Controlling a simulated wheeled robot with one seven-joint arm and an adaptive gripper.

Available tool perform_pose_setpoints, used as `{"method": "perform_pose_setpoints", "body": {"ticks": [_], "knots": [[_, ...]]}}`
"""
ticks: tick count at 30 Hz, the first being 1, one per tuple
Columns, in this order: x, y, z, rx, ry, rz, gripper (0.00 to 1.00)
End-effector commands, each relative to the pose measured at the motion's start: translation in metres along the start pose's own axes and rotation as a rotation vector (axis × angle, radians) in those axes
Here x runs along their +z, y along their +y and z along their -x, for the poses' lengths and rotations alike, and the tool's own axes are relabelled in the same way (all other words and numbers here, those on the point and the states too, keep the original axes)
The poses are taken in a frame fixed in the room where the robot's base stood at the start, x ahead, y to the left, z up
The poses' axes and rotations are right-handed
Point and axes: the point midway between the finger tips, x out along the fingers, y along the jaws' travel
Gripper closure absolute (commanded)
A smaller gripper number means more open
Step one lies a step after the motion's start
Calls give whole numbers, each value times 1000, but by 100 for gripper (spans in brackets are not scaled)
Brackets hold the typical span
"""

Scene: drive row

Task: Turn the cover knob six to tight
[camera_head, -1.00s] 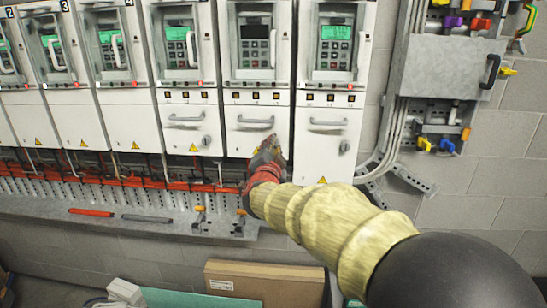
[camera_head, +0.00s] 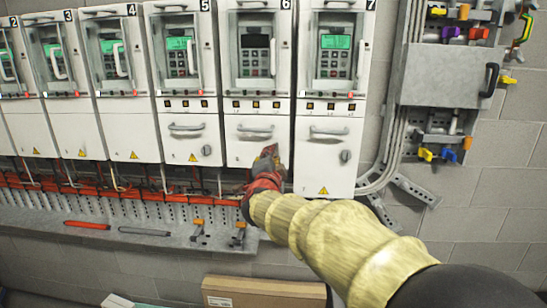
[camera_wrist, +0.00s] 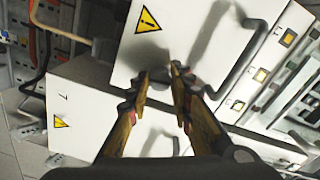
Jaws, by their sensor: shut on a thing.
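Cabinet six has a white lower cover (camera_head: 240,150) with a grey bar handle (camera_head: 255,128) and a dark display above. My gripper (camera_head: 269,150) is at the lower right of this cover and is shut on the cover knob six, which its fingers hide in the head view. In the wrist view my two fingers (camera_wrist: 161,72) reach the edge of the cover (camera_wrist: 185,25), with a narrow gap between their tips. The knob cannot be made out clearly there, so its angle cannot be told.
Cabinet seven (camera_head: 325,170), with its own knob (camera_head: 345,156), stands directly right. Cabinet five (camera_head: 190,145) is on the left. A grey ledge (camera_head: 150,237) with tools runs below. A grey box (camera_head: 437,75) is on the wall at the right.

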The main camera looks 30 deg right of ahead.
Motion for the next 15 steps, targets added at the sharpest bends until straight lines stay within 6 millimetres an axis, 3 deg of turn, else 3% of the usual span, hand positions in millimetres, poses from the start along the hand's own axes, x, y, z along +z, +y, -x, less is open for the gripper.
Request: {"method": "perform_pose_setpoints", "body": {"ticks": [10, 15], "knots": [[0, -1, 0, -1, 1, 0, 61], [0, 0, 0, -1, 1, 1, 60]]}}
